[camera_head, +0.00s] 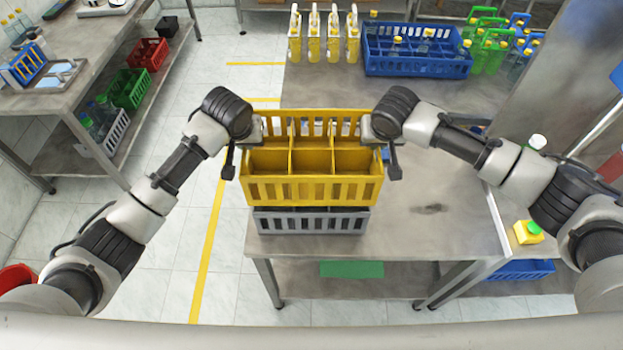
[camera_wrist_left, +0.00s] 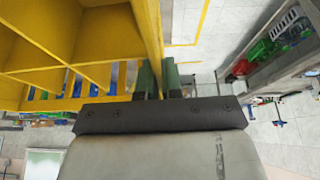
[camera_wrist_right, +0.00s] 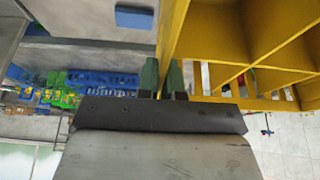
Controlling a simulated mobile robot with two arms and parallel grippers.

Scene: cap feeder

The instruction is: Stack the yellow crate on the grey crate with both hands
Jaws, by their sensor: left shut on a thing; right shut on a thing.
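The yellow crate (camera_head: 312,190), with several empty compartments, is held between my two grippers in the head view. It is above the grey crate (camera_head: 312,222) on the table's front left part; I cannot tell whether the two touch. My left gripper (camera_head: 248,137) is shut on the yellow crate's left wall, which shows between its fingers in the left wrist view (camera_wrist_left: 158,80). My right gripper (camera_head: 378,137) is shut on the right wall, also seen in the right wrist view (camera_wrist_right: 163,80). The yellow crate hides most of the grey crate's inside.
The metal table (camera_head: 440,215) has free room right of the crates. A blue crate (camera_head: 415,52) with bottles, yellow bottles (camera_head: 324,35) and green bottle carriers (camera_head: 490,40) stand at the back. A shelf with small crates (camera_head: 128,88) is at the left.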

